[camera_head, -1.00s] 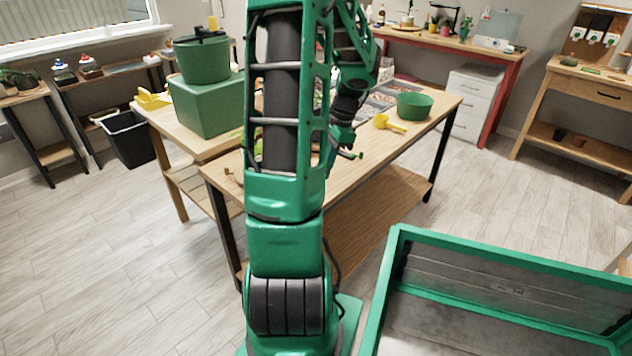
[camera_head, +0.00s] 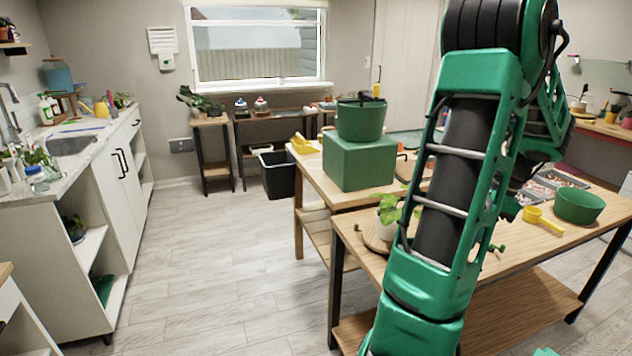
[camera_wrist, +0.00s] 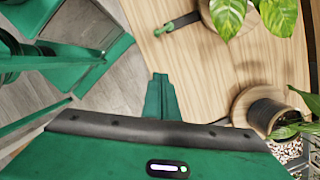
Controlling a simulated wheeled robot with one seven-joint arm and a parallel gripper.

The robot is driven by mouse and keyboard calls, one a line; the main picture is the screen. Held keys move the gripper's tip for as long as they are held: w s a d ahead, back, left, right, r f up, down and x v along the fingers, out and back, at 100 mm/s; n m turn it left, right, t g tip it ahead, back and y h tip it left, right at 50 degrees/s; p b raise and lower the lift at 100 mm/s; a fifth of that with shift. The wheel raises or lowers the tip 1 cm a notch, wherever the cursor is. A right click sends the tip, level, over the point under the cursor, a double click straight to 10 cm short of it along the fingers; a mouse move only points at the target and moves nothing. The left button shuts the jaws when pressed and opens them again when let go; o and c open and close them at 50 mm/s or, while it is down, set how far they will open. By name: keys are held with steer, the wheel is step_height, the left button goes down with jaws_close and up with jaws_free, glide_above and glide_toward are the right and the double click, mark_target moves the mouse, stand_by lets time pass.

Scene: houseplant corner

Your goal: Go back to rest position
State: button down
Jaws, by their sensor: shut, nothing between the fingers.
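My gripper (camera_wrist: 160,97) is shut and empty in the wrist view, its green fingers together over the wooden tabletop (camera_wrist: 205,80). In the head view my green arm stands at the right, in front of the wooden table (camera_head: 350,238), and the gripper end is mostly hidden behind it. A potted plant with green leaves (camera_head: 390,210) stands on the table just left of my arm. Its likely leaves (camera_wrist: 278,14) show at the top right in the wrist view, apart from the fingers.
A green bowl (camera_head: 580,206) and a yellow scoop (camera_head: 541,220) lie on the table right of my arm. A green box (camera_head: 359,163) bears a green pot (camera_head: 361,119). A black bin (camera_head: 278,177) stands behind. The floor at left centre is clear.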

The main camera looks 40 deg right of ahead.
steer(key=w+a+r+n+g, duration=0.1)
steer(key=w+a+r+n, duration=0.1)
steer(key=w+a+n, duration=0.5)
steer(key=w+a+r+n, duration=0.2)
steer(key=w+a, duration=0.2)
steer(key=a, duration=0.5)
steer(key=s+a+n+g+h, duration=0.1)
steer(key=s+a+n, duration=0.2)
steer(key=a+n, duration=1)
steer(key=a, duration=0.4)
steer(key=shift+a+f, duration=0.15)
steer(key=shift+a, duration=0.1)
